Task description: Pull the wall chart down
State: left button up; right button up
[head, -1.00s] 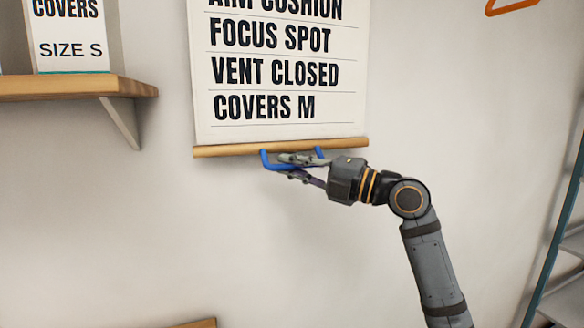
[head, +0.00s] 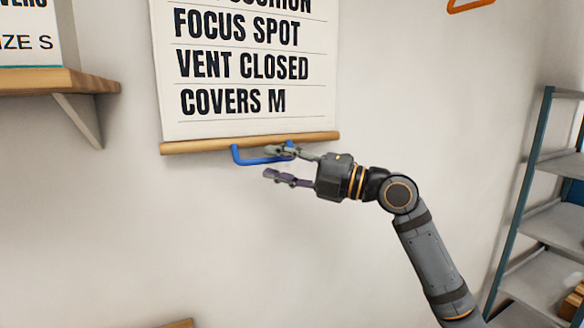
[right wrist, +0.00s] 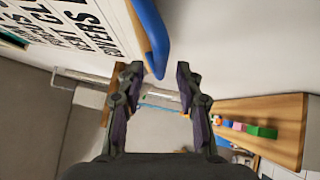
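The white wall chart (head: 240,75) hangs on the wall with black text, its top cut off in the head view. A wooden bar (head: 200,147) runs along its bottom edge. A blue handle (head: 240,158) hangs below the bar, and it also shows in the right wrist view (right wrist: 150,35). My right gripper (head: 272,163) is open at the handle's right part, its upper finger overlapping the handle and its lower finger below it. In the wrist view the handle's end shows near the fingertips (right wrist: 157,72), not gripped. Whether a finger touches it I cannot tell. My left gripper is not in view.
A wooden shelf (head: 60,80) with a box (head: 25,35) is on the wall left of the chart. A metal rack (head: 555,215) stands at the right. An orange hanger (head: 470,4) is at the top right. The wall below the chart is mostly clear.

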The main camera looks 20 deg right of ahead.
jog(key=shift+v, duration=2.2)
